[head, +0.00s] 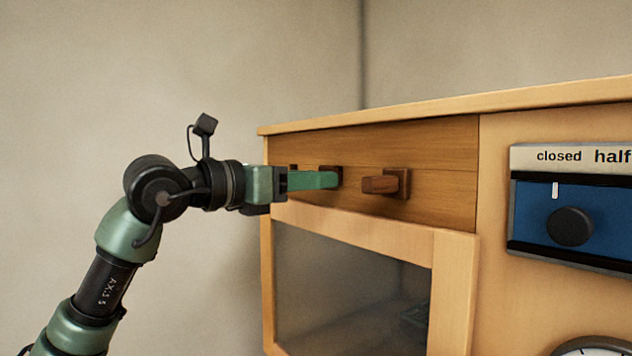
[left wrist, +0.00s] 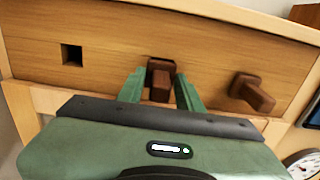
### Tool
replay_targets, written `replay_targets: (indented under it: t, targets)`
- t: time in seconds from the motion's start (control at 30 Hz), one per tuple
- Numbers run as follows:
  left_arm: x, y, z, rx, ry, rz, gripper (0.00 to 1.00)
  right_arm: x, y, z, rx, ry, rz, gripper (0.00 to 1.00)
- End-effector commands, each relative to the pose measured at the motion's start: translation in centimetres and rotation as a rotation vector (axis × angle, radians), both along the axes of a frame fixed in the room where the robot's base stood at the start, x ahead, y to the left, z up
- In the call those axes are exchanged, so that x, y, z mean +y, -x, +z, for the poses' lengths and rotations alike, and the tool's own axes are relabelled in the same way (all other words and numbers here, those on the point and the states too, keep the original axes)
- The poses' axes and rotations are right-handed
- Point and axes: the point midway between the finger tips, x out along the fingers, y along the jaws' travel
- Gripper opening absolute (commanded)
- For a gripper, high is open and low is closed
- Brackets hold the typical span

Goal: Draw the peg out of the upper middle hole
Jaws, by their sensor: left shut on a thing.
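A row of three positions runs along the wooden panel (head: 440,160). The middle peg (left wrist: 160,85) is brown and blocky, and its square collar lies against the panel around the hole. My left gripper (head: 328,180) is shut on this middle peg, with one green finger on each side of it in the left wrist view (left wrist: 160,93). In the head view the fingers hide most of the peg. A second brown peg (head: 382,184) sticks out to the right; it also shows in the left wrist view (left wrist: 252,92). The left hole (left wrist: 72,54) is square, dark and empty.
Below the panel is a framed glass door (head: 350,280). To the right, a blue plate with a black knob (head: 570,227) sits under a "closed / half" label, with part of a round dial (head: 592,348) lower down. Open room lies left of the cabinet.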

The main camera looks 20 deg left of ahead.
Motion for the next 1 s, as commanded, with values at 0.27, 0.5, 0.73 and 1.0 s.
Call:
replay_targets:
  t: [0.27,0.5,0.73,1.0]
  targets:
    - [0.9,1.2,-0.1,-0.001,0.0,0.0,0.0,0.0,0.0,-0.7,0.0,0.0,0.0,0.36]
    - [1.6,2.1,-0.1,-0.001,0.0,-0.001,0.0,0.0,0.0,-1.2,0.0,0.0,0.0,0.36]
    - [2.4,3.0,0.0,-0.002,0.001,0.0,0.0,0.0,0.0,-1.7,0.0,0.0,0.0,0.36]
    - [3.2,4.1,-0.1,0.0,0.0,0.001,0.0,0.0,0.0,-2.1,0.0,0.0,0.0,0.36]
